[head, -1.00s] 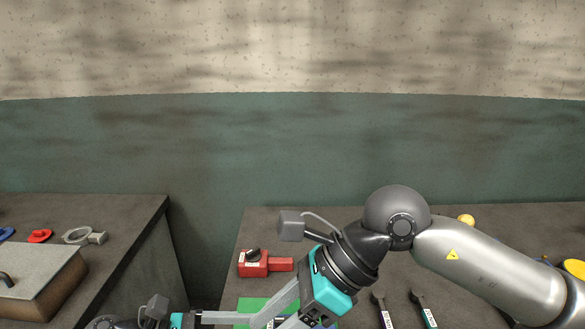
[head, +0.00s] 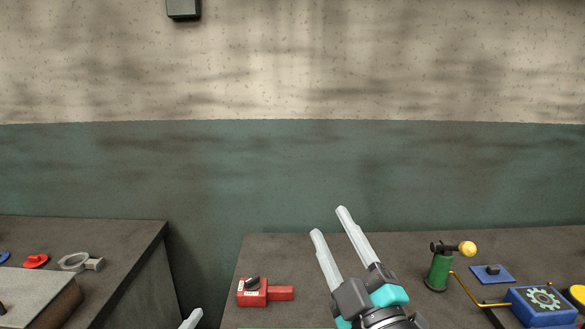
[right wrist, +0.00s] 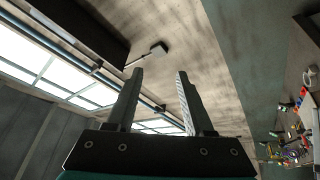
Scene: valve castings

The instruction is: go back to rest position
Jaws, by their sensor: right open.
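My right gripper (head: 332,222) is raised in front of the right-hand bench, its two pale fingers spread apart and pointing up and to the left. Nothing is between the fingers. In the right wrist view the gripper (right wrist: 160,72) is also open and empty, facing the wall and windows. Of my left arm, only a pale tip (head: 192,318) shows at the bottom edge, and the jaw state is not clear from it.
The right-hand bench (head: 330,250) carries a red casting (head: 266,293), a green hand pump (head: 439,270), a blue box with a gear mark (head: 541,306) and a blue plate (head: 491,274). The left bench (head: 130,232) holds a grey ring part (head: 75,262) and a red part (head: 36,261). A gap separates the benches.

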